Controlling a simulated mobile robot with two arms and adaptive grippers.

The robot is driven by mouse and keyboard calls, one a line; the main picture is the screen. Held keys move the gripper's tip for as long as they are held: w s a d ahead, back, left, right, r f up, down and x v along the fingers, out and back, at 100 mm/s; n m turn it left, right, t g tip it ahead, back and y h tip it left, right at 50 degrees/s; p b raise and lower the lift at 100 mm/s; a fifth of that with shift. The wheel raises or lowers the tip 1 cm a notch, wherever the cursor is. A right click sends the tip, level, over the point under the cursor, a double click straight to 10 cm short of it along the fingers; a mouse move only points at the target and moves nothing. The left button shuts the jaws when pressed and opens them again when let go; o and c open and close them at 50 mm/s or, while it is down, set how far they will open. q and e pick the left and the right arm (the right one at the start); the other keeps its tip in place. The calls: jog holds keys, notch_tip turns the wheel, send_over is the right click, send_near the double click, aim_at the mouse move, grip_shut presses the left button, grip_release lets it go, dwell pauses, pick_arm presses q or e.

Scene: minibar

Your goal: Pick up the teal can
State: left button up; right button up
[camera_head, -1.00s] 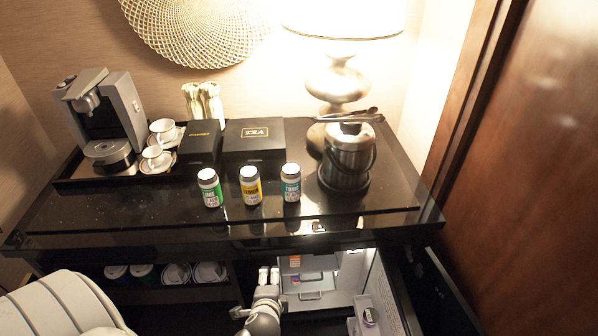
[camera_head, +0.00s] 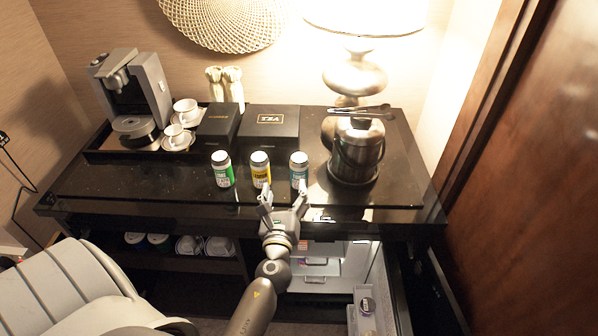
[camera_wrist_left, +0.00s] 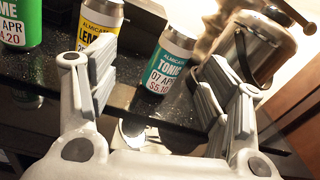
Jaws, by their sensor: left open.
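The teal can (camera_head: 299,168), labelled TONIC, stands upright near the front edge of the black counter, the rightmost of three cans. In the left wrist view the teal can (camera_wrist_left: 171,72) is seen ahead, between the open fingers and nearer the right one. My left gripper (camera_head: 283,191) is open and empty, in front of the teal and yellow cans at the counter's front edge. In the left wrist view its fingers (camera_wrist_left: 152,92) are spread wide. I cannot see clear contact with any can. My right gripper is not in view.
A yellow can (camera_head: 260,168) stands close left of the teal can, with a green can (camera_head: 222,170) further left. A metal ice bucket (camera_head: 357,150) with tongs stands to the right. Black boxes (camera_head: 270,128) stand behind. An open fridge (camera_head: 325,262) is below the counter.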

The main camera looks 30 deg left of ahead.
aim_at(298, 172)
pick_arm(q)
jog(key=m, duration=0.1)
jog(key=w+d+m, duration=0.1)
jog(key=m, duration=0.1)
jog(key=shift+w+d+f+t+h, duration=0.2)
jog(key=shift+w+d+t+h, duration=0.1)
jog(key=shift+h, duration=0.1)
jog(key=shift+w+a, duration=0.1)
jog(key=shift+w, duration=0.25)
jog(key=x, duration=0.3)
jog(key=shift+w+a+p, duration=0.25)
jog(key=shift+a+p, duration=0.05)
jog(key=shift+p, duration=0.1)
jog(key=shift+f+x, duration=0.15)
jog(key=shift+x, duration=1.45)
jog(key=shift+f+x, duration=0.15)
jog(key=shift+x, duration=1.4)
jog(key=shift+s+r, duration=0.1)
jog(key=shift+c, duration=0.6)
jog(key=c, duration=1)
jog(key=shift+c, duration=0.8)
